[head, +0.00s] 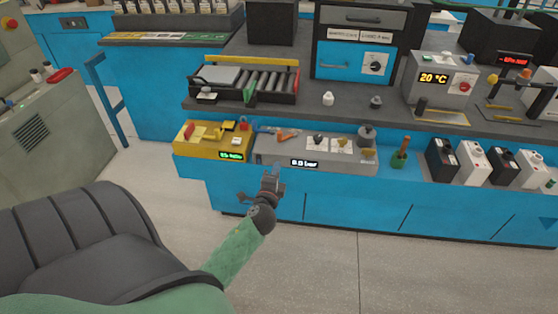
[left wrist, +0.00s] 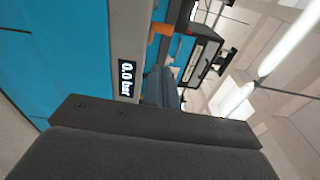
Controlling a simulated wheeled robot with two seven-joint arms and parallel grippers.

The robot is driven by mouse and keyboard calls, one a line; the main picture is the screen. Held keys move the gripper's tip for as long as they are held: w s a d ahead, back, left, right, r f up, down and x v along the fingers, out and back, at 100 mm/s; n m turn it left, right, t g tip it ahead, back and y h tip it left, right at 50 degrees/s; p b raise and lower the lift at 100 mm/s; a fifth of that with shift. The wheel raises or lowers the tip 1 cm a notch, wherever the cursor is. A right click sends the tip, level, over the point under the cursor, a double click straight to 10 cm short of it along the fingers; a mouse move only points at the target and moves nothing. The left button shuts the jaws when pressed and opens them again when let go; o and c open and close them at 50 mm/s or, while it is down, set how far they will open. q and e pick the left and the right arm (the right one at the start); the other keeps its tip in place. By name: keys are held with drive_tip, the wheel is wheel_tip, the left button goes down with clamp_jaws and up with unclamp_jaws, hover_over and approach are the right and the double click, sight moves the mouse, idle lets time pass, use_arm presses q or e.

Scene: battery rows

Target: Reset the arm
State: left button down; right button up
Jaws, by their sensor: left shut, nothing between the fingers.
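My left gripper (head: 274,182) is shut and empty. In the head view it hangs in front of the blue bench, just below the grey panel (head: 268,157) with the "0.0 bar" display. In the left wrist view the dark gripper body (left wrist: 155,120) fills the lower part, and the "0.0 bar" display (left wrist: 126,80) shows beyond it. The green forearm behind the gripper is mine. My right gripper is not in view.
The blue bench (head: 330,205) runs across the front. A yellow unit (head: 205,153) sits left of the grey panel. A roller conveyor (head: 262,84) stands behind. Black and white batteries (head: 473,160) stand at right. The floor (head: 400,275) in front is clear.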

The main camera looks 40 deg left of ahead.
use_arm(q)
drive_tip(key=shift+s+d, duration=0.15)
drive_tip(key=shift+s, duration=0.1)
drive_tip(key=shift+r, duration=0.1)
idle(0.4)
drive_tip(key=s+d+f+n+g+h, duration=0.1)
drive_tip(key=s+d+f+n+g, duration=0.2)
drive_tip(key=s+f+n+g, duration=0.6)
drive_tip(key=s+d+f+g+h, duration=0.1)
drive_tip(key=s+d+h, duration=0.2)
drive_tip(key=s+d, duration=0.3)
drive_tip(key=s+d+f+n+g+h, duration=0.1)
drive_tip(key=s+d, duration=0.4)
drive_tip(key=d, duration=0.8)
drive_tip(key=s+d+f+g+h, duration=0.2)
drive_tip(key=s+d+h, duration=0.3)
drive_tip(key=d, duration=0.4)
drive_tip(key=shift+s+d+f+g, duration=0.15)
drive_tip(key=shift+s+d+g, duration=0.1)
drive_tip(key=shift+s+g, duration=0.4)
